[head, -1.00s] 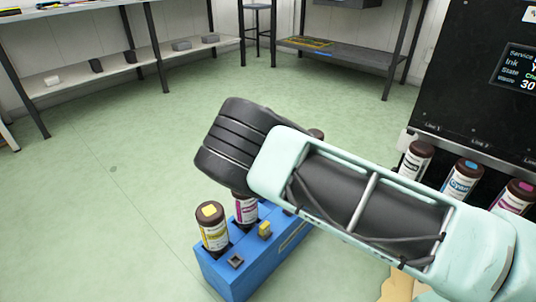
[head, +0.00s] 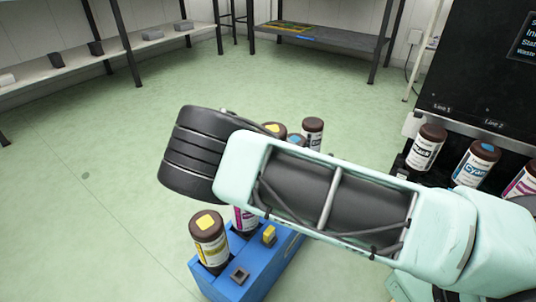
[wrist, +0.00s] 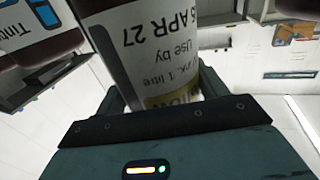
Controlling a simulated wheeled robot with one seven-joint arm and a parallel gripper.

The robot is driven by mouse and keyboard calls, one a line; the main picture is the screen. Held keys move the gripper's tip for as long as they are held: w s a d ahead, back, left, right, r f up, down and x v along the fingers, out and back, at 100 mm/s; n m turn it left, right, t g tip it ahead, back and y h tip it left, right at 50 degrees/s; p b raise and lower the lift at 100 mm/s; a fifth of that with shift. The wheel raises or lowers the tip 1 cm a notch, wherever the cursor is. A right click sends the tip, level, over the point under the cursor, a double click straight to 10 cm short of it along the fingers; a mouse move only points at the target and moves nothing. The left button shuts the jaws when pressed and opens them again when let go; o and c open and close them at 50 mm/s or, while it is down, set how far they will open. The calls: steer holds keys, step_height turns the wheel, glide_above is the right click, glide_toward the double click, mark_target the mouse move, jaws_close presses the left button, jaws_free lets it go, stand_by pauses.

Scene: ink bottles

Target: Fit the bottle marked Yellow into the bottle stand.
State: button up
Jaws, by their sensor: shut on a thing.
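In the wrist view my gripper (wrist: 161,98) is shut on a bottle (wrist: 150,50) whose label has a yellow band reading partly "LOW", upside down in the picture. In the head view my gripper is hidden behind my arm. A yellow-capped bottle (head: 275,128) shows only its top behind my arm; I cannot tell if it is the held one. A blue block-like stand (head: 262,268) carries another yellow-capped bottle (head: 209,240) with a yellow-banded label and a magenta-labelled bottle (head: 244,221), partly hidden by my arm.
Blue-capped (head: 297,140) and dark-capped (head: 313,131) bottles stand behind my arm. A blue-marked bottle (wrist: 35,25) is close beside the held one. The black machine (head: 480,90) at right has black, cyan and magenta bottles before it. Open green floor lies left.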

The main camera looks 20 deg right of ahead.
steer(key=shift+w+f+b, duration=0.15)
steer(key=shift+f+b, duration=0.4)
steer(key=shift+f, duration=0.25)
step_height(320, 180, down, 5)
steer(key=b, duration=0.5)
steer(key=shift+r, duration=0.2)
steer(key=shift+r+p, duration=0.15)
steer(key=shift+p, duration=0.7)
steer(key=shift+f, duration=0.3)
steer(key=shift+f+b, duration=0.45)
steer(key=shift+f, duration=0.5)
